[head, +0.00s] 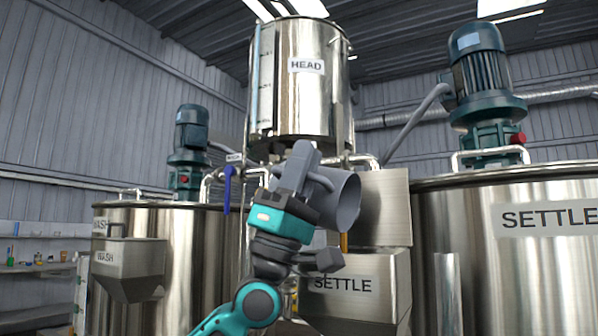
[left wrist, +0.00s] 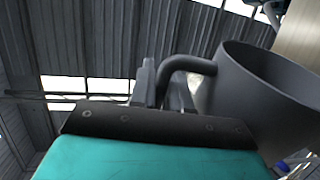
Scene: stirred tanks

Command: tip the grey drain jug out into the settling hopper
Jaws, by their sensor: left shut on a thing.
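The grey drain jug (head: 343,205) is held up in the middle of the head view, tipped on its side with its open mouth facing right. My left gripper (head: 300,168) is shut on its handle, at the jug's left. In the left wrist view the jug (left wrist: 262,105) fills the right side, and the gripper fingers (left wrist: 165,85) meet its curved handle. The settling hopper (head: 362,285), a steel bin marked SETTLE, is below the jug and slightly right. The arm and jug partly hide it. The jug's contents are not visible. My right gripper is not in view.
A steel plate (head: 384,208) rises behind the hopper, close to the jug's mouth. A large SETTLE tank (head: 530,240) stands right. A WASH hopper (head: 128,268) and tank are left. The HEAD tank (head: 300,85) and pipes with a blue-handled valve (head: 228,185) are behind.

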